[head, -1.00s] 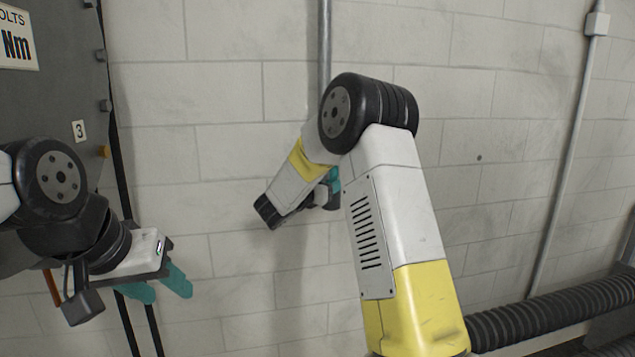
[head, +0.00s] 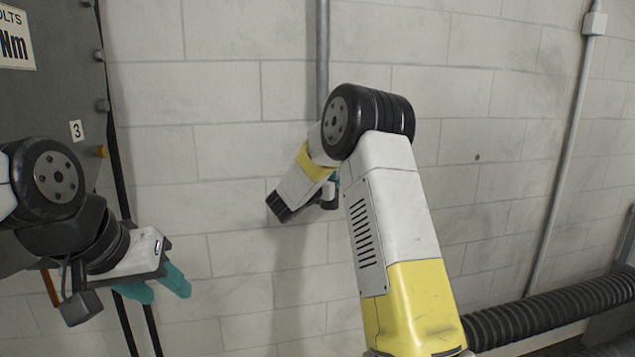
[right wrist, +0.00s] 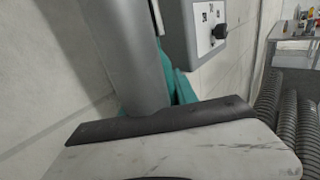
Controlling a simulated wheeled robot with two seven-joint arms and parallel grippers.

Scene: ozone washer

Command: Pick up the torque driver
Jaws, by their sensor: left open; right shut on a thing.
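In the right wrist view, a smooth grey cylinder (right wrist: 135,62) stands between the teal fingers of my right gripper (right wrist: 158,98). It looks like the torque driver's body; its ends are out of view or hidden. The fingers are shut on it. In the head view my right gripper (head: 334,178) is mostly hidden behind my right forearm, with only a little teal showing, and the driver cannot be made out. My left gripper (head: 165,290) is at the lower left, open and empty, its teal fingers apart.
A dark cabinet (head: 50,110) with a label 3 stands at the left. A block wall (head: 230,100) with a thin vertical pipe (head: 323,50) is behind. A ribbed hose (head: 550,308) runs at the lower right. The right wrist view shows a grey dial box (right wrist: 205,32).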

